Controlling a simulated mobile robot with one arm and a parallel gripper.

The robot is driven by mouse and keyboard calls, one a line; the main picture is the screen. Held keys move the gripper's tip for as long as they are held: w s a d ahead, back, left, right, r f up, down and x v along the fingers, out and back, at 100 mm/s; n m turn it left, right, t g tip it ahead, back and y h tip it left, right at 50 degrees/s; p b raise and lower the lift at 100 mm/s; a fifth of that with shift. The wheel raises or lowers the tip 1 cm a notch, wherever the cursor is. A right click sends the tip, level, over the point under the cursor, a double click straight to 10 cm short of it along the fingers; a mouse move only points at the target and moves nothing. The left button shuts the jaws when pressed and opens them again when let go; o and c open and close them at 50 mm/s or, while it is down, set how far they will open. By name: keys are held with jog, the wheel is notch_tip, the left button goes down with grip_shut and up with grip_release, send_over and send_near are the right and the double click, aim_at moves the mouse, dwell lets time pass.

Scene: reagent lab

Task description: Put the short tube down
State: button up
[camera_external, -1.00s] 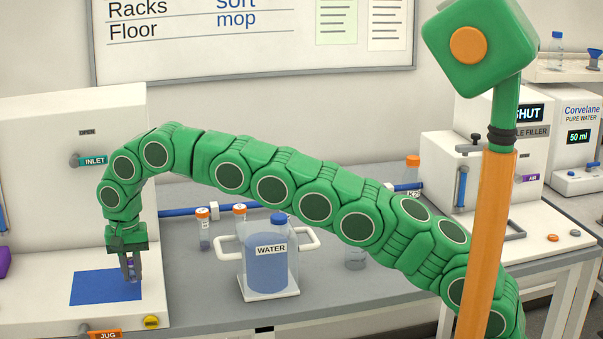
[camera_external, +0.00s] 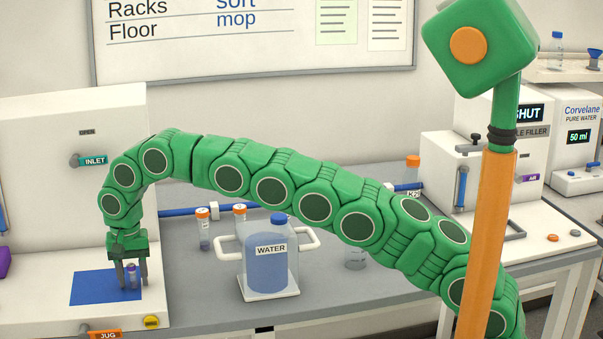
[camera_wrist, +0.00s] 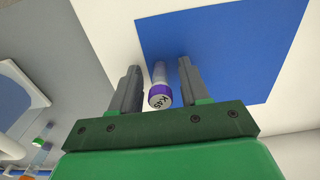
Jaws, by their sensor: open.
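The short tube (camera_external: 132,276) has a purple cap and stands upright on the blue mat (camera_external: 92,288), near the mat's right edge. My gripper (camera_external: 132,282) is open around it, with one finger on each side. In the wrist view the tube's capped end (camera_wrist: 160,96) shows dark lettering and lies between my two fingers (camera_wrist: 157,90), with a visible gap on both sides. The blue mat (camera_wrist: 220,50) lies beneath it.
The mat lies on the white base of a large machine (camera_external: 60,120) with an INLET label. To the right, two orange-capped tubes (camera_external: 203,230) and a WATER jug (camera_external: 268,265) with side handles stand on the grey bench (camera_external: 200,315).

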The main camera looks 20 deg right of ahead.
jog(key=shift+r, duration=3.95)
jog(key=shift+w+d, duration=0.1)
